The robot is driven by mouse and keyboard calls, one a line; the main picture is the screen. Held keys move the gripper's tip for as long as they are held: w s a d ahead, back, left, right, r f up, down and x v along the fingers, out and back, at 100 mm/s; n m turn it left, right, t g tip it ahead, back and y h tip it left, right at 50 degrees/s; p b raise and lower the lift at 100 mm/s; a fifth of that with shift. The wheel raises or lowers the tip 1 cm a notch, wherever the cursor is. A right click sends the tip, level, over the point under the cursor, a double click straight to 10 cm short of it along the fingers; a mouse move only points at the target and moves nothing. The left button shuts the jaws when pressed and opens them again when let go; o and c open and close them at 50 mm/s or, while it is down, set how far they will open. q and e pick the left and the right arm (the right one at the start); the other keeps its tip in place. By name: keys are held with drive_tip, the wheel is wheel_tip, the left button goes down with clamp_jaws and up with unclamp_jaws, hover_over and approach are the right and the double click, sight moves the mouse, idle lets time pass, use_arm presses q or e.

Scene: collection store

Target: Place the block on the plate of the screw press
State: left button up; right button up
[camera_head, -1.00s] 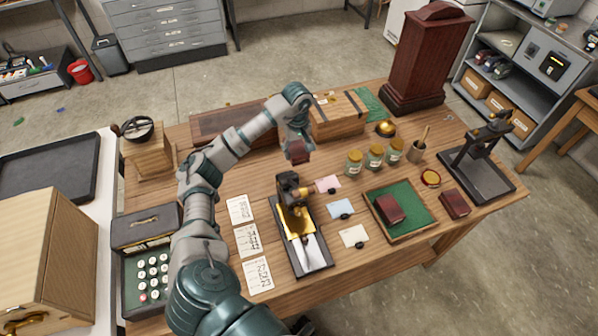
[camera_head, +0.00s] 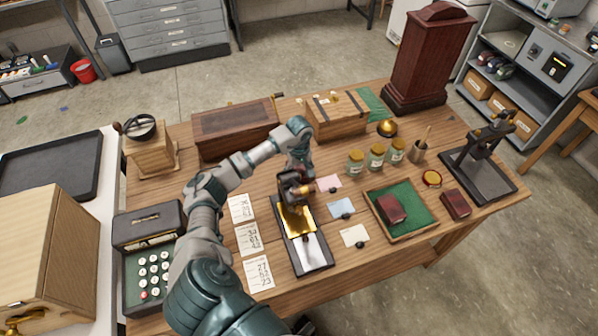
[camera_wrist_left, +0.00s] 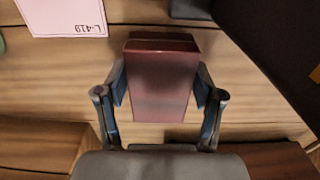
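The dark red block (camera_wrist_left: 160,85) is between the fingers of my left gripper (camera_wrist_left: 160,100) in the left wrist view, with a finger against each side. In the head view my left gripper (camera_head: 300,165) is low over the table, just behind the middle black device (camera_head: 291,188), whose head hides most of the block. That device has a brass-coloured plate (camera_head: 299,220) on a dark base. Another black press-like device (camera_head: 488,140) with a flat dark base stands at the right end. I cannot tell for certain which is the screw press. My right gripper is not in view.
A pink card (camera_wrist_left: 66,12) lies near the block. A green-lined tray (camera_head: 411,198) holds a dark red block (camera_head: 391,208), with another (camera_head: 456,203) beside it. Several jars (camera_head: 376,155), white sheets (camera_head: 248,239) and a wooden box (camera_head: 236,125) surround the work area.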

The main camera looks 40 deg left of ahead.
use_arm(q)
drive_tip(key=shift+o, duration=0.8)
drive_tip(key=shift+d, duration=0.1)
